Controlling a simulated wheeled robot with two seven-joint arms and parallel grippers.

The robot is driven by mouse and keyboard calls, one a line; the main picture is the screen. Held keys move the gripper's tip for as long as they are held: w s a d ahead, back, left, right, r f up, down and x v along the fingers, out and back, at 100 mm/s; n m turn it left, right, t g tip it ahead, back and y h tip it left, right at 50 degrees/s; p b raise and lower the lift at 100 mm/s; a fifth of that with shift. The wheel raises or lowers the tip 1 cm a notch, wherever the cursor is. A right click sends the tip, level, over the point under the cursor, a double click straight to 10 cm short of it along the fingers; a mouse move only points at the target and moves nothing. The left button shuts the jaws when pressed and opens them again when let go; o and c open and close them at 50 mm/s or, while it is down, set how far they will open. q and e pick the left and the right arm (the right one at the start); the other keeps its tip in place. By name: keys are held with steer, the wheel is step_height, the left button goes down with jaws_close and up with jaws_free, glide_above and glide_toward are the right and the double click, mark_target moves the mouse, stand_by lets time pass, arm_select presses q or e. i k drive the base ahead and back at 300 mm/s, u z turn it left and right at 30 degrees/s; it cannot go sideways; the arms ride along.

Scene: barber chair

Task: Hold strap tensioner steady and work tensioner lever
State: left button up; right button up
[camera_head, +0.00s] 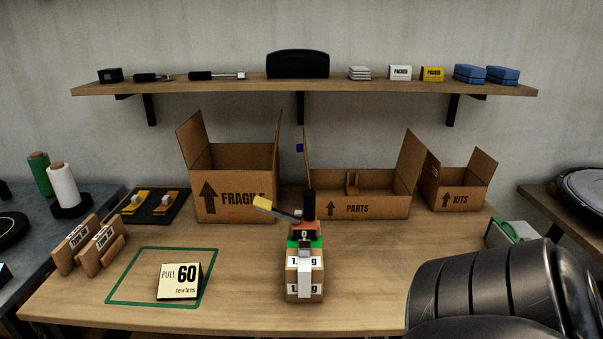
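The strap tensioner (305,232) sits on top of a small brown carton (291,277) at the middle of the table. It has an orange-red and dark body with green beneath it, and an upright black grip (308,204). Its lever (278,211) sticks out to the left and slightly up, with a yellow end. A white strap (305,278) runs down the carton's front. My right arm fills the lower right corner, apart from the tensioner; its gripper is not in view. My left gripper is not in view. Nothing is seen touching the tensioner or lever.
Open cartons marked FRAGILE (236,206), PARTS (380,208) and KITS (463,200) stand behind. A card reading PULL 60 newtons (178,281) stands inside a green outline (122,285) at left. The wooden table (250,312) is clear around the small carton's front.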

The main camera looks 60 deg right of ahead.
mark_target(263, 205)
steer(key=k, duration=0.35)
steer(key=z, duration=1.35)
